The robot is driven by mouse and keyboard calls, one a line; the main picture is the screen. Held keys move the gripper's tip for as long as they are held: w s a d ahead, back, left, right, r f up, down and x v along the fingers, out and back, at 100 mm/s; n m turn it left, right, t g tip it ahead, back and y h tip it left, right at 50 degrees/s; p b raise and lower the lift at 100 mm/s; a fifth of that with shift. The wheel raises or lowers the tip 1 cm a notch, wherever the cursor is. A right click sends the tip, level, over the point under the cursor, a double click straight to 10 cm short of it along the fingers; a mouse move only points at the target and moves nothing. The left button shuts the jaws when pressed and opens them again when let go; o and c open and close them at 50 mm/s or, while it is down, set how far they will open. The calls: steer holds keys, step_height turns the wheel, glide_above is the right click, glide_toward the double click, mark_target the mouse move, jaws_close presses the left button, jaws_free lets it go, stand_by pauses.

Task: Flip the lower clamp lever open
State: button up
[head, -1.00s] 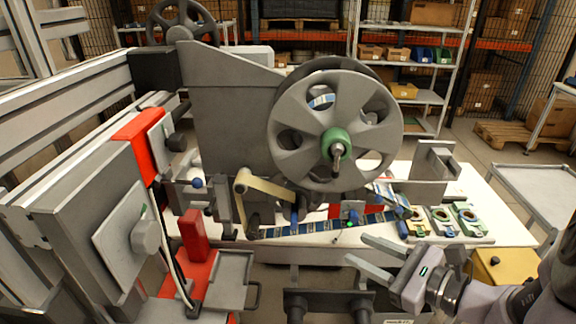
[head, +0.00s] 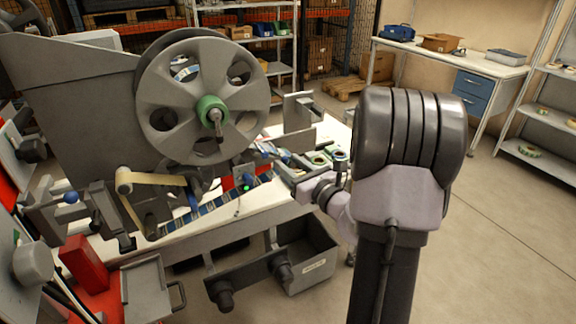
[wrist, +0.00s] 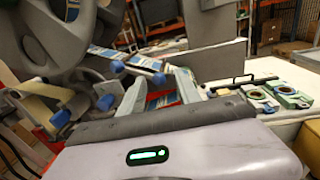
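My gripper (wrist: 160,77) points toward the tape path, its two grey fingers apart with nothing held between them. A blue-and-white printed tape (wrist: 128,59) runs behind the fingers. Several blue-tipped levers are near: one blue knob (wrist: 60,119) and another (wrist: 105,103) left of the fingers, and a blue tip (wrist: 117,67) beyond. I cannot tell which one is the lower clamp lever. In the head view, a blue lever tip (head: 248,178) stands above the tape at the right of the machine. My arm partly hides my gripper there.
The large grey reel (head: 178,125) with a green hub overhangs the tape path. Green-and-white fixtures (wrist: 290,95) sit on the white table right of my fingers. A grey bin (head: 310,262) is below the table edge. Open floor lies to the right.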

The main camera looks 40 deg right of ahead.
steer(key=shift+w, duration=0.5)
jaws_close()
stand_by(1.1)
